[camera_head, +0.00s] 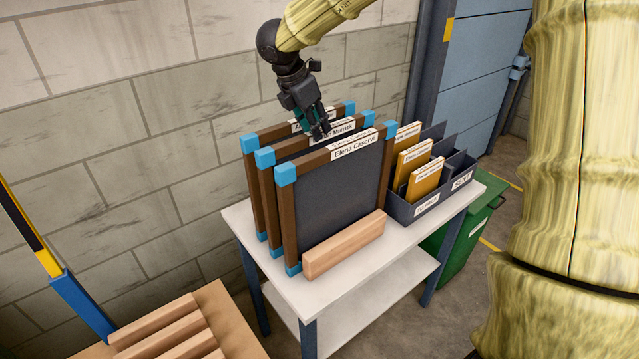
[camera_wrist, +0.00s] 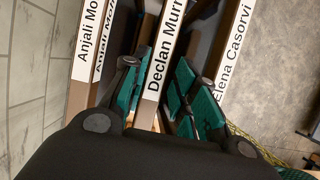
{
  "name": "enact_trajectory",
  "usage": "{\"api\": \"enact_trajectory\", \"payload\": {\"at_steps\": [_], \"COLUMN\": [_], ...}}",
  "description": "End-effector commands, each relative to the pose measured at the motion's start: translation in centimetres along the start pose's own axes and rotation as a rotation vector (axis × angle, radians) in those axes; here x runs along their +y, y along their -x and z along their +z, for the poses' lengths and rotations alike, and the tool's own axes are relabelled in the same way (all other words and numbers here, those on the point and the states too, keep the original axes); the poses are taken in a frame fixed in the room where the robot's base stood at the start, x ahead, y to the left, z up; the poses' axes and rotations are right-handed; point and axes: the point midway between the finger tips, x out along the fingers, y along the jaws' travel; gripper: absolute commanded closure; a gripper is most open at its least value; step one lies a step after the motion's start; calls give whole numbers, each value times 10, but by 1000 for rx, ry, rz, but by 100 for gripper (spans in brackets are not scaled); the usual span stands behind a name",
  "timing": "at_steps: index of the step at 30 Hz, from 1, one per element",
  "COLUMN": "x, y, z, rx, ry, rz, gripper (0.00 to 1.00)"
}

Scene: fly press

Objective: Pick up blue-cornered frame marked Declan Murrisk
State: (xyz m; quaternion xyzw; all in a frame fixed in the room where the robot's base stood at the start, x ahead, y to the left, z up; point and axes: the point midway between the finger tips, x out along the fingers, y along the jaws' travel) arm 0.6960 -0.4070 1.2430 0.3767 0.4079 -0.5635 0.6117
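Three brown wooden frames with blue corners and dark panels stand upright in a row on a small white table. The middle one, the Declan Murrisk frame (camera_head: 265,158), is mostly hidden behind the front one, marked Elena Casorvi (camera_head: 287,195). The rear one, marked Anjali Mo... in the wrist view (camera_wrist: 92,40), stands behind it. My gripper (camera_head: 319,128) reaches down from above at the middle frame's top rail. In the wrist view, the gripper's teal fingers (camera_wrist: 157,88) are spread on either side of the rail with the Declan Murr... label (camera_wrist: 166,40). The gripper looks open, and the frame stands in the row.
A pale wooden block (camera_head: 343,245) lies before the front frame on the white table (camera_head: 395,245). A dark sorter (camera_head: 425,208) with orange folders stands at the right. A green bin (camera_head: 470,240) is beyond it. The neighbouring frames leave narrow gaps around the fingers.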

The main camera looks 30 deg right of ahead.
Motion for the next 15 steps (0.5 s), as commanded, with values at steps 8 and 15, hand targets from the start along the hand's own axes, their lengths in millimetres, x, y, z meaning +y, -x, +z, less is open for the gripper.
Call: {"api": "enact_trajectory", "payload": {"at_steps": [8, 15], "x": [-1, 0], "y": [-32, -50], "z": [2, 5], "rx": [0, 1], "ry": [-2, -1], "rz": [-2, -4], "gripper": [71, 71]}}
